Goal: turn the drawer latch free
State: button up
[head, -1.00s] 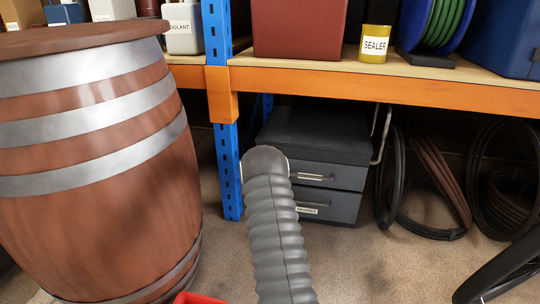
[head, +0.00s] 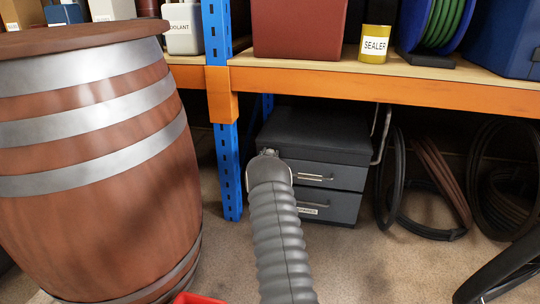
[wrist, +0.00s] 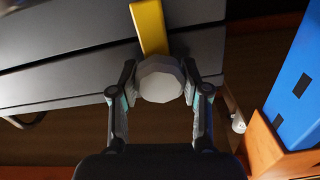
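The dark grey drawer unit (head: 345,205) stands on the floor under the shelf, with two drawer fronts and metal handles. Its front shows close up in the wrist view (wrist: 60,75). The latch (wrist: 150,28) is a yellow bar with a pale grey round hub lying across the seam between panels. My gripper (wrist: 158,72) is open, with one finger on each side of the hub. Small gaps seem to show beside the hub; contact is not clear. In the head view my arm hides the latch and most of the gripper.
A blue upright (head: 230,170) and orange shelf beam (head: 400,92) stand close to the unit. A large barrel (head: 100,190) fills the left. Coiled hoses (head: 430,200) lie right of the unit. Some floor in front is clear.

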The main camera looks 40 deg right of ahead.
jog(key=c, duration=0.4)
jog(key=shift+n, duration=0.3)
jog(key=n+b, duration=0.1)
jog(key=n, duration=0.1)
jog(key=shift+n, duration=0.4)
jog(key=n+b, duration=0.1)
jog(key=n, duration=0.3)
jog(key=shift+n, duration=0.3)
jog(key=n, duration=0.5)
jog(key=shift+p, duration=0.35)
jog(key=shift+w+n+p, duration=0.1)
jog(key=shift+n+p, duration=0.25)
jog(key=shift+n, duration=2.05)
